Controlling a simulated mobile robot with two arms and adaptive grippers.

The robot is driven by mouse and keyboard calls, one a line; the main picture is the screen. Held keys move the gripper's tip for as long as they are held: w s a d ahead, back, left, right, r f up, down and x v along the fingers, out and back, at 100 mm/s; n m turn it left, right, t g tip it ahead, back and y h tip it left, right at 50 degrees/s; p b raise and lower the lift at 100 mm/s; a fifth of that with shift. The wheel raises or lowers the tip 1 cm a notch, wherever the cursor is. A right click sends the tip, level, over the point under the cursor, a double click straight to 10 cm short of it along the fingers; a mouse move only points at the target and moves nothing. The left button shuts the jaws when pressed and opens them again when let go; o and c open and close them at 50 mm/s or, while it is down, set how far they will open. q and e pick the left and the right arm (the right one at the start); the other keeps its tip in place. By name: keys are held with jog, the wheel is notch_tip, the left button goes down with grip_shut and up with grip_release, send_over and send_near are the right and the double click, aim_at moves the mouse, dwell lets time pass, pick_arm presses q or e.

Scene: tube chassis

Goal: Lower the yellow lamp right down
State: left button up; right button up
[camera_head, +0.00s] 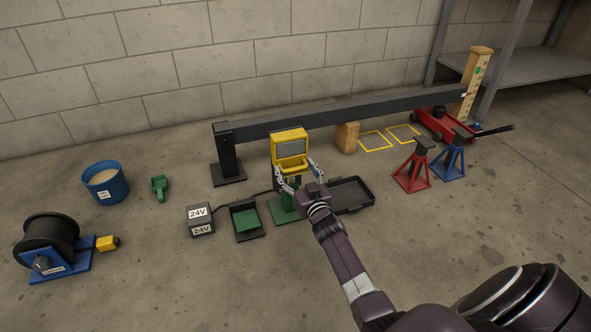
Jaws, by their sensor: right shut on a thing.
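The yellow lamp (290,145) stands upright on a green stand (287,208) in the middle of the floor area, in front of the dark beam. Its pale panel faces me. My right gripper (299,170) reaches in from the lower right and is shut on the lamp, its fingers at either side of the lamp's lower yellow part. The gripper's wrist hides part of the stand's post, so how far the lamp sits above the base is hard to see. My left gripper is not in view.
A dark beam (350,112) runs behind the lamp. A black tray (350,195) lies right of the stand; a green-padded black box (246,219) and a 24V box (201,220) lie left. Red (413,167) and blue (449,158) jack stands are farther right. The front floor is mostly clear.

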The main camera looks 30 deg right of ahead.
aim_at(292, 154)
notch_tip(292, 154, down, 6)
jog(key=b, duration=0.4)
jog(key=shift+f, duration=0.25)
jog(key=shift+s+d, duration=0.1)
jog(key=shift+d, duration=0.05)
jog(key=o, duration=1.2)
jog(key=shift+o, duration=0.9)
jog(key=shift+f, duration=0.15)
notch_tip(292, 154, up, 9)
jog(key=shift+r, duration=0.55)
